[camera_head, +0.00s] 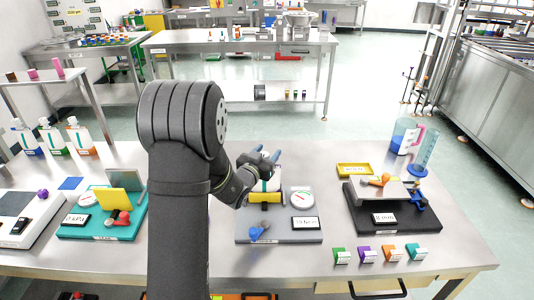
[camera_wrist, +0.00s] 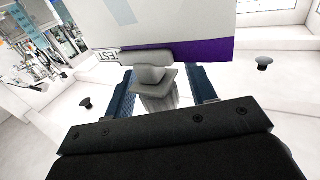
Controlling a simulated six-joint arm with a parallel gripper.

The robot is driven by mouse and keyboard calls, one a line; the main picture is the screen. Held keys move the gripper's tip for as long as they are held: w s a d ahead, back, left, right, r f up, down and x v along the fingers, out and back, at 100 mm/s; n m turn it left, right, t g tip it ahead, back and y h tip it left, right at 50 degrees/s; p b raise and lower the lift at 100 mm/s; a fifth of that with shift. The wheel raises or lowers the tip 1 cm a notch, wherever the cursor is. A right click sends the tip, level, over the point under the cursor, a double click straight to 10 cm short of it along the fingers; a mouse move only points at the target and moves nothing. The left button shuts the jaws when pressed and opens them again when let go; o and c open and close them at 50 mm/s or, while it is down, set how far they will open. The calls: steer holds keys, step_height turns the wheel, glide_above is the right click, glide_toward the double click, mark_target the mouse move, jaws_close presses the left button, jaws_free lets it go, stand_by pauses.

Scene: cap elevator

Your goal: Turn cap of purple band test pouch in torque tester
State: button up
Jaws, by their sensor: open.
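The white pouch with a purple band (camera_wrist: 206,50) fills the top of the wrist view, with its pale grey spout and cap (camera_wrist: 152,78) pointing toward my gripper. My gripper (camera_wrist: 160,88) is open, with one blue-padded finger on each side of the cap; contact cannot be told. In the head view my gripper (camera_head: 264,156) is over the torque tester. The tester is a grey base (camera_head: 280,237) with a yellow clamp (camera_head: 265,197), a round dial (camera_head: 302,199) and a blue lever (camera_head: 260,232). The pouch is mostly hidden behind my gripper and arm there.
A teal fixture (camera_head: 100,228) stands left of my arm and a black fixture (camera_head: 415,214) right. Several pouches (camera_head: 52,138) stand at the far left. A clear jug (camera_head: 404,133) is at the back right. Small coloured blocks (camera_head: 365,254) line the front right; some bare table lies between fixtures.

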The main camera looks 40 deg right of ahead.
steer(key=shift+d, duration=0.1)
steer(key=c, duration=1)
steer(key=o, duration=1)
steer(key=v, duration=1.7)
steer(key=shift+a, duration=0.25)
